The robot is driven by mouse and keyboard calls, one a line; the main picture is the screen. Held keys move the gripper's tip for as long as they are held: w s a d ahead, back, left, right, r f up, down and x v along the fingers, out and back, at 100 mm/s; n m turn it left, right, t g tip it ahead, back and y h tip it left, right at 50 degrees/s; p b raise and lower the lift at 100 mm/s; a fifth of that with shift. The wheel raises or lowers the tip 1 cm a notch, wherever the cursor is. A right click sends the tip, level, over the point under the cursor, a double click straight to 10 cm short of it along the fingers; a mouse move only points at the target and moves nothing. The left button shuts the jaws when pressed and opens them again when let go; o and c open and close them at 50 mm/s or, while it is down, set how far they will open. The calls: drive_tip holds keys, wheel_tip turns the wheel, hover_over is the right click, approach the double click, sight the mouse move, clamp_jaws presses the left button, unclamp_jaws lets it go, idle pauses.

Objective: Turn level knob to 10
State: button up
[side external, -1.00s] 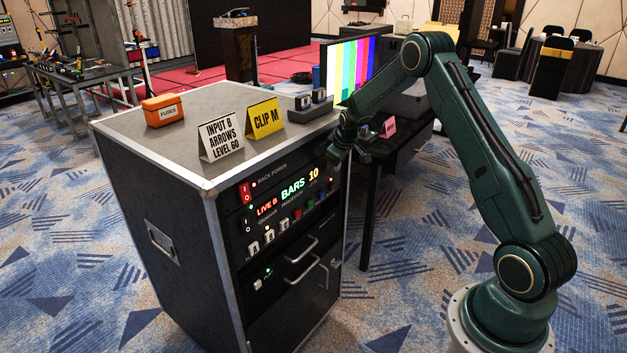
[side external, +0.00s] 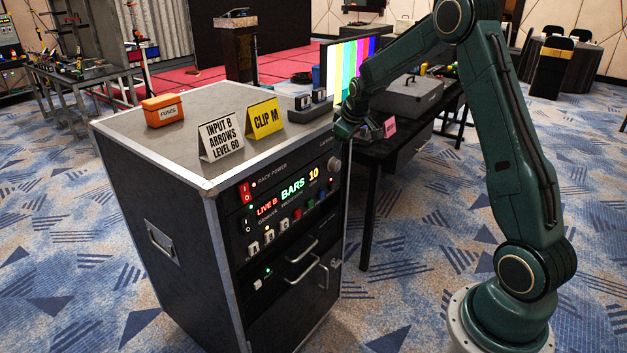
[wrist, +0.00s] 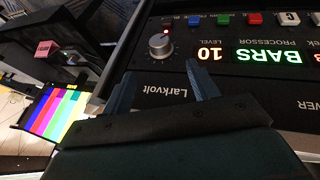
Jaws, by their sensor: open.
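The level knob (side external: 333,163) is a round silver-grey knob at the right end of the rack's upper panel. The wrist view shows the knob (wrist: 160,45) upside down, with a red light beside it. The lit display (side external: 299,185) reads LIVE B, BARS and 10. My gripper (side external: 345,132) is above the knob, at the rack's top right edge, apart from it. In the wrist view the gripper's two fingers (wrist: 158,76) are spread with nothing between them, and the knob sits beyond their tips.
A table (side external: 400,135) with a colour-bar monitor (side external: 350,65) and pink card (side external: 390,127) stands behind.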

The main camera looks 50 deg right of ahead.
drive_tip(key=v, duration=0.3)
drive_tip(key=shift+r, duration=0.1)
idle(0.3)
drive_tip(key=s+a+r+t+y, duration=0.1)
drive_tip(key=s+a+r, duration=0.5)
drive_tip(key=a, duration=0.2)
drive_tip(key=s+a+r, duration=0.6)
drive_tip(key=a, duration=0.3)
drive_tip(key=s+a+y, duration=0.1)
drive_tip(key=s+a, duration=0.4)
drive_tip(key=s, duration=0.4)
drive_tip(key=s+a+y, duration=0.1)
drive_tip(key=s+a, duration=0.4)
drive_tip(key=s, duration=0.4)
drive_tip(key=shift+s+a+f+m, duration=0.2)
drive_tip(key=shift+s+f+m, duration=0.1)
drive_tip(key=shift+s+m, duration=0.1)
